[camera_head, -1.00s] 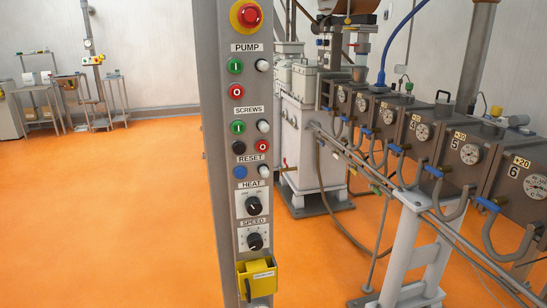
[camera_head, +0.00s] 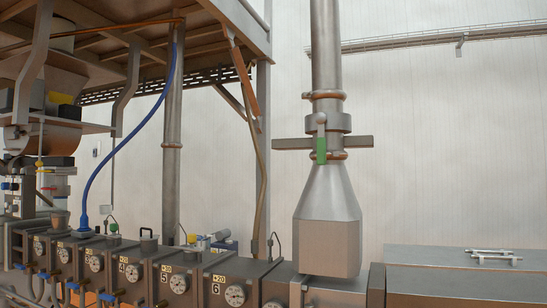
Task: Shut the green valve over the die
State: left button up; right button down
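The green valve handle (camera_head: 321,151) hangs vertically on a steel pipe, just below a clamp ring and beside a flat horizontal bar (camera_head: 292,143). Below it the pipe widens into a steel cone and a boxy hood (camera_head: 327,240). The hood stands over the right part of the machine line, past the block marked 6. No separate part can be clearly told as the die. Neither of my grippers shows in the view.
A row of numbered barrel blocks with gauges (camera_head: 181,284) runs along the bottom left. A flat grey housing (camera_head: 455,262) with a small metal part on it lies at the right. A brown platform (camera_head: 200,45) overhangs the upper left. A blue hose hangs there.

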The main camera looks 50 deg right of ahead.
aim_at(320, 118)
jog(key=z, duration=2)
